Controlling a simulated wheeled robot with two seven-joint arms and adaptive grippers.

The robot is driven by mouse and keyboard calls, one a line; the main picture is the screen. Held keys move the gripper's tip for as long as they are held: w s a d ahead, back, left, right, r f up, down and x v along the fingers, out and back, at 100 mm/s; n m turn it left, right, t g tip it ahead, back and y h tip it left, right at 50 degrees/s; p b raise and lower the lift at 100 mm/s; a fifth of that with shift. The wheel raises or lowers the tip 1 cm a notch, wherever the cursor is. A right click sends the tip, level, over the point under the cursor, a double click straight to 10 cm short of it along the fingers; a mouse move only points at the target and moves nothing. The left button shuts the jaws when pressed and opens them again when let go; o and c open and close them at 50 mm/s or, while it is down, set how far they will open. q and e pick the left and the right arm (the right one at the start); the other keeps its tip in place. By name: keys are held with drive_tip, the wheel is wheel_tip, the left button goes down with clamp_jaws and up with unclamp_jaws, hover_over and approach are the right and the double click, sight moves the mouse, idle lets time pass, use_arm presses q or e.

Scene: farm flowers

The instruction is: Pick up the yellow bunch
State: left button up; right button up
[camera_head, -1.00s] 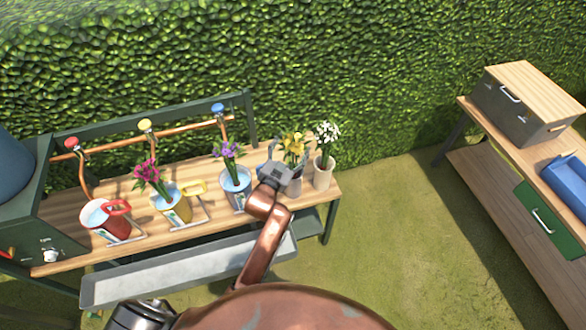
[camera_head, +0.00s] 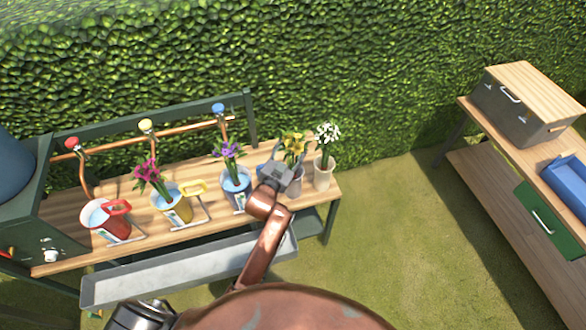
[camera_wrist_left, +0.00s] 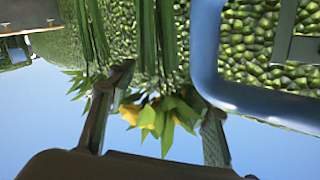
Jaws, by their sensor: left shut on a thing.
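The yellow bunch (camera_head: 293,142) stands upright near the right end of the wooden bench, its lower part hidden behind my left gripper (camera_head: 288,163). The gripper is shut on the bunch. In the left wrist view, the yellow bunch (camera_wrist_left: 150,114) shows yellow petals and green leaves between the two dark fingers of my left gripper (camera_wrist_left: 165,95). Green stems run up in that view. A pot (camera_head: 296,187) below the bunch is mostly hidden by the gripper. My right gripper is not in view.
A white-flower pot (camera_head: 323,174) stands close on the right. A blue watering can (camera_head: 237,196) with purple flowers is close on the left; yellow (camera_head: 175,208) and red (camera_head: 110,224) cans stand farther left. A blue curved handle (camera_wrist_left: 207,50) is beside the fingers. A hedge rises behind.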

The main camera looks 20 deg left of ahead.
use_arm(q)
clamp_jaws()
wheel_tip(320, 180, up, 18)
drive_tip(key=p, duration=0.4)
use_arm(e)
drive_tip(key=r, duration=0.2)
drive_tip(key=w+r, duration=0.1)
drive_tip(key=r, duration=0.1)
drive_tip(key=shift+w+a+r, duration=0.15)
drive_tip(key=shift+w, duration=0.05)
use_arm(q)
drive_tip(key=shift+r, duration=0.1)
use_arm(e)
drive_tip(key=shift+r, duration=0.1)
use_arm(q)
wheel_tip(320, 180, up, 2)
drive_tip(key=p, duration=0.3)
drive_tip(key=shift+r, duration=0.2)
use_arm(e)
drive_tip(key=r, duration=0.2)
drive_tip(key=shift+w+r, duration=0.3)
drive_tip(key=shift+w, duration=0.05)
